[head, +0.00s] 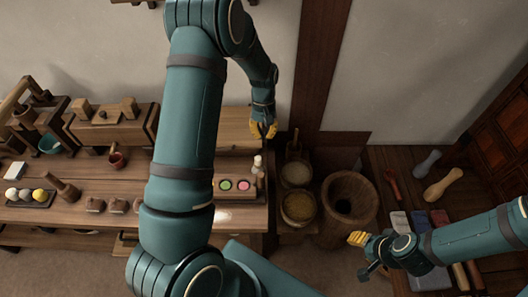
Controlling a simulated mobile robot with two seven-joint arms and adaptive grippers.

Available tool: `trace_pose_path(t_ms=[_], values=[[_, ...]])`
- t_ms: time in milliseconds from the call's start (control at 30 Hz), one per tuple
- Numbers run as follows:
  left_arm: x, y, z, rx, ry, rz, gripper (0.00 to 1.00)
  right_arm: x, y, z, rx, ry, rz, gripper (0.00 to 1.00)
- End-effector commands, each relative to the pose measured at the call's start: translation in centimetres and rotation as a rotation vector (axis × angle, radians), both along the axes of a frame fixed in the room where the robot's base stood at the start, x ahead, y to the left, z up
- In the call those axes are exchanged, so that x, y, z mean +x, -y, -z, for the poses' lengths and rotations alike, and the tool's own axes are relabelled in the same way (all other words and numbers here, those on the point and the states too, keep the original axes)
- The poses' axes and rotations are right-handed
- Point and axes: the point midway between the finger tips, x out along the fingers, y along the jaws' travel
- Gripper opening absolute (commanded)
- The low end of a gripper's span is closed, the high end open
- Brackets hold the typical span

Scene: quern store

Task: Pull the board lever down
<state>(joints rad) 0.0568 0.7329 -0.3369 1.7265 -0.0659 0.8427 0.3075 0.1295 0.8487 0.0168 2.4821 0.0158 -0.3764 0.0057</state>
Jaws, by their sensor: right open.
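A small wooden board (226,197) with a green and a pink round button lies on the right end of the long wooden bench. A pale-knobbed upright piece (257,161), which looks like the board lever, stands at the board's back right corner. My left gripper (263,131), with yellow fingers, is above the bench just behind the lever in the picture, seemingly apart from it; whether its fingers are open is too small to tell. My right gripper (357,239) is open and empty, in front of the large wooden mortar, far from the board. My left arm hides part of the bench left of the board.
The bench (225,126) also bears a wooden chest (112,126), a dark red cup (116,159) and a tray of balls (30,195). Grain tubs (299,208) and a mortar (349,197) stand right of it. A second table (385,160) holds tools and cloths.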

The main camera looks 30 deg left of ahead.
Motion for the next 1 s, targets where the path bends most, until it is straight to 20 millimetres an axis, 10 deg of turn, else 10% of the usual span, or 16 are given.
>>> trace_pose_path(t_ms=[533,1000], values=[[-2.1,1.3,9.6,-0.002,-0.005,0.0,0.0,0.0,0.0,0.8,-0.001,-0.002,-0.002,0.47],[-5.4,3.3,9.2,-0.001,-0.001,0.0,0.0,0.0,0.0,0.4,-0.001,0.0,0.0,0.47]])
